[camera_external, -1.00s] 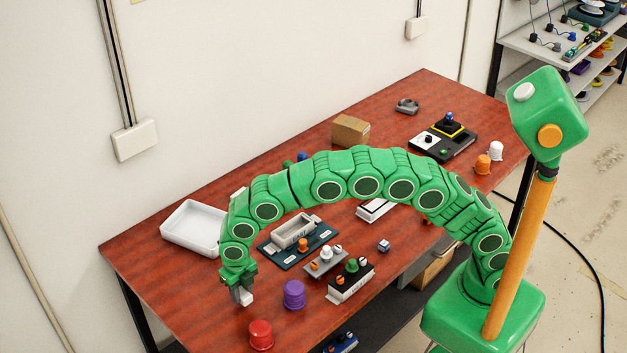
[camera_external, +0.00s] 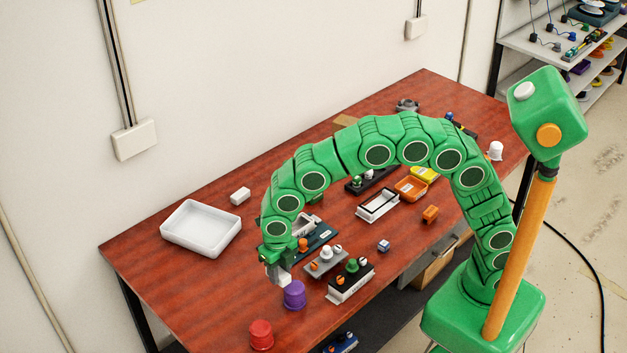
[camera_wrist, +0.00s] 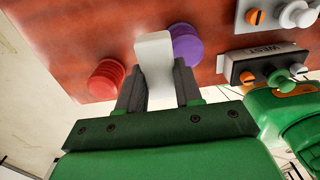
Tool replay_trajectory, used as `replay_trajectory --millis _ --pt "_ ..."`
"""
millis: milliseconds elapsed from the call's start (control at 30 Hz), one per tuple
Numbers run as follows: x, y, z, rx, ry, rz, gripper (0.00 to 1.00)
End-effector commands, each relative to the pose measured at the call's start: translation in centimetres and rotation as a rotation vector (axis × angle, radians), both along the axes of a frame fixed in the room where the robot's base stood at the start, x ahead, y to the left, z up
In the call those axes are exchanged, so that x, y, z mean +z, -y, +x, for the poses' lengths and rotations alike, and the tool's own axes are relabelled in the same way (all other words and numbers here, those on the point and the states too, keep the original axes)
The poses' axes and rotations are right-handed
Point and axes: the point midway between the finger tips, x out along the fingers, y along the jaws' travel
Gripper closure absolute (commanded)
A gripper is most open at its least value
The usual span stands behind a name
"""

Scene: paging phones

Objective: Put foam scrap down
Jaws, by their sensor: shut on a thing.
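The foam scrap is a small white block (camera_wrist: 154,52). My gripper (camera_wrist: 160,85) is shut on it, and the block sticks out beyond the fingertips in the wrist view. In the external view my gripper (camera_external: 276,270) hangs over the near left part of the table, and the scrap (camera_external: 283,281) shows just up and left of the purple knob. I cannot tell exactly how high the scrap is above the wood.
The purple knob (camera_external: 294,295) and red knob (camera_external: 260,334) stand close by. Bare wood (camera_external: 200,290) is to the left.

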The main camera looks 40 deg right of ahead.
Motion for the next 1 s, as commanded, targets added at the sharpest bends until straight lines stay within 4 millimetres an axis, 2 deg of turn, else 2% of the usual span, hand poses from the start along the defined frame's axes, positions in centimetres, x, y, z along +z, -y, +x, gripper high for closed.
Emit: replay_trajectory --millis 300,667,867,1000 --pt "0.9 1.6 -1.5 0.000 0.000 -0.002 0.93" --pt "1.1 1.9 -1.5 -0.005 0.000 -0.002 0.93" --pt "1.5 3.5 1.1 -0.072 0.002 0.000 0.93" --pt "2.1 5.9 4.1 -0.158 0.001 -0.001 0.93"
